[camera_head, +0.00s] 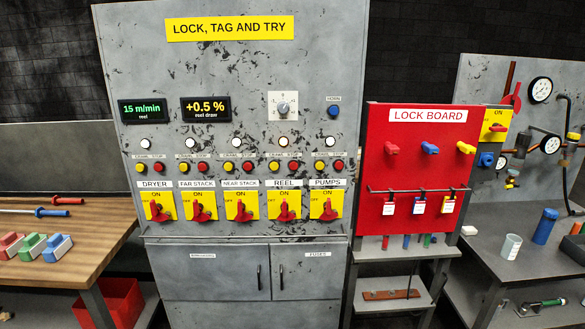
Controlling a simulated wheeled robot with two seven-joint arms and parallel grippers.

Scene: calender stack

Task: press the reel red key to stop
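The red key of the reel column (293,167) is on the tall grey control panel, in the fourth column from the left. It sits just right of a yellow key (274,167) under a small crawl/stop label. Below them is the REEL label and a red rotary switch on a yellow plate (284,207) marked ON. A round white lamp (283,142) is above the keys. Neither of my grippers is in view, and nothing covers the reel keys.
Similar key pairs stand on both sides, with the pumps red key (338,166) close on the right. A wooden bench (60,240) is at the left. A red lock board (425,160) and grey bench (530,270) are at the right.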

